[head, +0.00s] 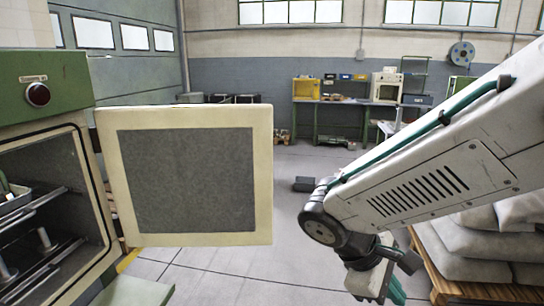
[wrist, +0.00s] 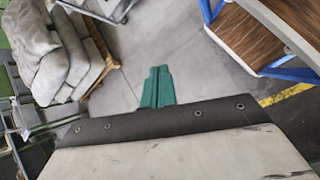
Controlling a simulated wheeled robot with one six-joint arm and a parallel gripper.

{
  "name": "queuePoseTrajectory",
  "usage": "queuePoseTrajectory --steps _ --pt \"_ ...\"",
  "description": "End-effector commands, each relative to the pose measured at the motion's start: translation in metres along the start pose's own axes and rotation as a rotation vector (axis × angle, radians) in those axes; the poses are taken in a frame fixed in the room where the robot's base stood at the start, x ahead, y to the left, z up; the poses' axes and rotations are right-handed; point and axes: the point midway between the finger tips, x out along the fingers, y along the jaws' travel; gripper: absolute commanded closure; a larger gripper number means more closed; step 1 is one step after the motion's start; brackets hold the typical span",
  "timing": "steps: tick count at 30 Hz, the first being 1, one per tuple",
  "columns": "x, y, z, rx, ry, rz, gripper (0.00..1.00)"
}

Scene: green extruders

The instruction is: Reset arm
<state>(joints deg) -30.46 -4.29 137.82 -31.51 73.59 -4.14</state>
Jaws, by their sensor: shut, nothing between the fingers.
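My arm (head: 440,165) reaches in from the right in the head view and bends down at its elbow. My gripper (head: 388,288) hangs below it near the bottom edge, its green fingers partly cut off by the frame. In the wrist view my gripper (wrist: 158,75) shows green fingers pressed together, with nothing between them. They point out over bare grey floor and touch nothing that I can see.
At left in the head view a green oven-like machine (head: 45,80) has its door (head: 262,175) standing open. Sacks (head: 470,245) lie on a wooden pallet at right; they also show in the wrist view (wrist: 45,55). A workbench (head: 340,101) stands behind.

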Motion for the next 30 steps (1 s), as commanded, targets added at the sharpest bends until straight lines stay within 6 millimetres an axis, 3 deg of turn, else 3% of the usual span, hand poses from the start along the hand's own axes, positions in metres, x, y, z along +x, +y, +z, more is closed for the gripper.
queuePoseTrajectory --steps 3,9,18,22,30 --pt "-0.001 -0.014 0.036 0.217 0.093 -0.188 1.00" --pt "-0.012 -0.036 0.077 0.539 0.256 -0.443 1.00" --pt "-0.023 -0.037 0.123 0.841 0.438 -0.548 1.00" --pt "-0.022 -0.031 0.134 0.893 0.458 -0.539 1.00" --pt "-0.021 -0.030 0.134 0.898 0.452 -0.540 1.00"
